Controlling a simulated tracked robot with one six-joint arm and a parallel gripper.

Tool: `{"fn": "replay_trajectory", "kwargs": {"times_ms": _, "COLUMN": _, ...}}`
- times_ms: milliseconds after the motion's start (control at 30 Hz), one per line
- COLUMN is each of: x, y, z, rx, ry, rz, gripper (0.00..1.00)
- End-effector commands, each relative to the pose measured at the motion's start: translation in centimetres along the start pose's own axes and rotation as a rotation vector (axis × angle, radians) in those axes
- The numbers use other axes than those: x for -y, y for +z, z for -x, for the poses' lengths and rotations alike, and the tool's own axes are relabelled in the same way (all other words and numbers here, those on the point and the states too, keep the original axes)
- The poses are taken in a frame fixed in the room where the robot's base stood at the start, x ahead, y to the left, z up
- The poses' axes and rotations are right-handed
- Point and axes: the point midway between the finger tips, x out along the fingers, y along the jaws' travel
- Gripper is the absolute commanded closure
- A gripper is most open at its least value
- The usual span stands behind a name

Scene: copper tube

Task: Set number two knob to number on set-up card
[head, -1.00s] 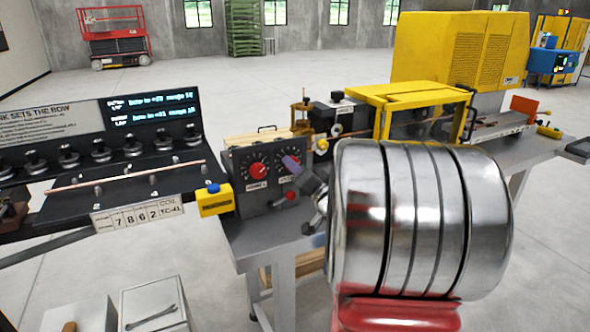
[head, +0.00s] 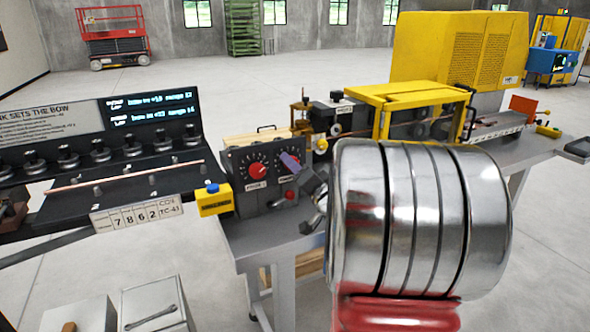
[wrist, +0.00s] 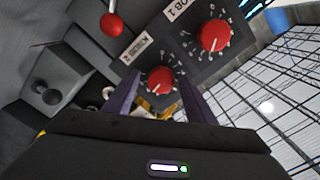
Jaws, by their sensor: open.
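A dark control box (head: 243,193) carries two red knobs with white number scales. Knob 1 (head: 257,170) is in plain sight in the head view and also shows in the wrist view (wrist: 215,36). Knob 2 (wrist: 160,79) shows in the wrist view beside its "2" label (wrist: 134,49); in the head view my gripper hides most of it. My gripper (wrist: 159,88) is open, its purple fingers pointing at knob 2, one on each side. I cannot tell whether they touch it.
A red-balled lever (wrist: 111,24) sits close to knob 2. A yellow box with a blue button (head: 213,198) stands left of the control box. A long copper tube (head: 128,174) lies over the black bench. Yellow-framed machinery (head: 408,93) stands behind.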

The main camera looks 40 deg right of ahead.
Motion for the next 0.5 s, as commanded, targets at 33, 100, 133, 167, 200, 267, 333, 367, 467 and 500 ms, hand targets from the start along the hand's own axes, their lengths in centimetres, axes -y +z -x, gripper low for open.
{"fn": "replay_trajectory", "kwargs": {"times_ms": 33, "x": 0.0, "y": 0.0, "z": 0.0, "rx": 0.0, "ry": -0.001, "rz": 0.0, "gripper": 0.5}}
{"fn": "replay_trajectory", "kwargs": {"times_ms": 100, "x": 0.1, "y": 0.0, "z": 0.0, "rx": 0.0, "ry": -0.001, "rz": 0.001, "gripper": 0.5}}
{"fn": "replay_trajectory", "kwargs": {"times_ms": 133, "x": 0.1, "y": 0.0, "z": 0.0, "rx": 0.0, "ry": -0.001, "rz": 0.001, "gripper": 0.5}}
{"fn": "replay_trajectory", "kwargs": {"times_ms": 167, "x": 0.1, "y": 0.0, "z": 0.0, "rx": 0.0, "ry": -0.001, "rz": 0.001, "gripper": 0.5}}
{"fn": "replay_trajectory", "kwargs": {"times_ms": 200, "x": 0.1, "y": 0.0, "z": 0.1, "rx": 0.0, "ry": -0.001, "rz": 0.001, "gripper": 0.5}}
{"fn": "replay_trajectory", "kwargs": {"times_ms": 267, "x": 0.1, "y": 0.0, "z": 0.2, "rx": 0.0, "ry": -0.002, "rz": 0.001, "gripper": 0.5}}
{"fn": "replay_trajectory", "kwargs": {"times_ms": 333, "x": 0.1, "y": -0.1, "z": 0.6, "rx": -0.002, "ry": -0.002, "rz": 0.001, "gripper": 0.5}}
{"fn": "replay_trajectory", "kwargs": {"times_ms": 367, "x": 0.1, "y": -0.1, "z": 0.9, "rx": -0.002, "ry": -0.001, "rz": 0.001, "gripper": 0.5}}
{"fn": "replay_trajectory", "kwargs": {"times_ms": 467, "x": 0.0, "y": -0.1, "z": 1.9, "rx": -0.001, "ry": 0.0, "rz": 0.002, "gripper": 0.5}}
{"fn": "replay_trajectory", "kwargs": {"times_ms": 500, "x": 0.1, "y": -0.1, "z": 2.5, "rx": -0.001, "ry": -0.001, "rz": 0.003, "gripper": 0.5}}
